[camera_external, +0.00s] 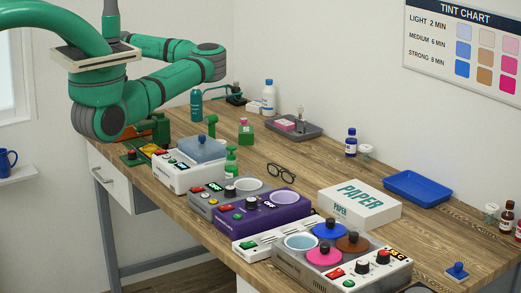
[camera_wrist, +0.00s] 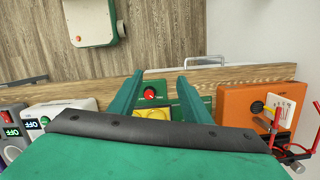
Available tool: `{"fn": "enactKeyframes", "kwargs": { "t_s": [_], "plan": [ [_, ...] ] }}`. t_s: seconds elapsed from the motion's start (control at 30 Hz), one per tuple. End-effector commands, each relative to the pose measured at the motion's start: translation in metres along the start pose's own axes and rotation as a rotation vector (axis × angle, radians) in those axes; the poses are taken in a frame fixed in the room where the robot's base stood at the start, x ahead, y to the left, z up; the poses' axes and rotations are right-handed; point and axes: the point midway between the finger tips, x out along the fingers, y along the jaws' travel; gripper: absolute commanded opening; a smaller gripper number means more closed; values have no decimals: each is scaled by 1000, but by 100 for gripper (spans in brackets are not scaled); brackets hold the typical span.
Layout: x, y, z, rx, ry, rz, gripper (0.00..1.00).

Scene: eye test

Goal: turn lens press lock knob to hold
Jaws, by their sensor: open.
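A green device (camera_wrist: 163,103) that looks like the lens press, with a round red knob (camera_wrist: 150,93) and a yellow block (camera_wrist: 150,114), lies between my fingers in the wrist view. The knob has a small pale mark; I cannot read its setting. My gripper (camera_wrist: 160,75) is open and empty, with one green finger to each side of the knob. I cannot tell whether the fingers touch the device. My fingertips are not clear there.
An orange box (camera_wrist: 250,105) with a red wire stand stands right of the device in the wrist view. A white unit (camera_external: 188,177) with a bluish lid is close by. A purple unit (camera_external: 262,213) and a paper box (camera_external: 358,208) stand farther along the bench.

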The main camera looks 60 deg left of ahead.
Motion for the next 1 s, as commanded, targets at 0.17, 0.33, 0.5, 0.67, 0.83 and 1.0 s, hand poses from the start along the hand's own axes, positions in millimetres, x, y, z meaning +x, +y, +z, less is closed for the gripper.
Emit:
{"fn": "enactKeyframes", "kwargs": {
  "t_s": [0.17,0.33,0.5,0.67,0.83,1.0],
  "plan": [
    [6,14,-62,-33,166,10,44],
    [15,16,-71,-39,187,14,44],
    [41,16,-74,-39,183,14,44],
    [69,16,-79,-38,182,13,44],
    [94,16,-84,-37,182,13,44],
    [108,15,-86,-37,182,10,44]
  ]
}}
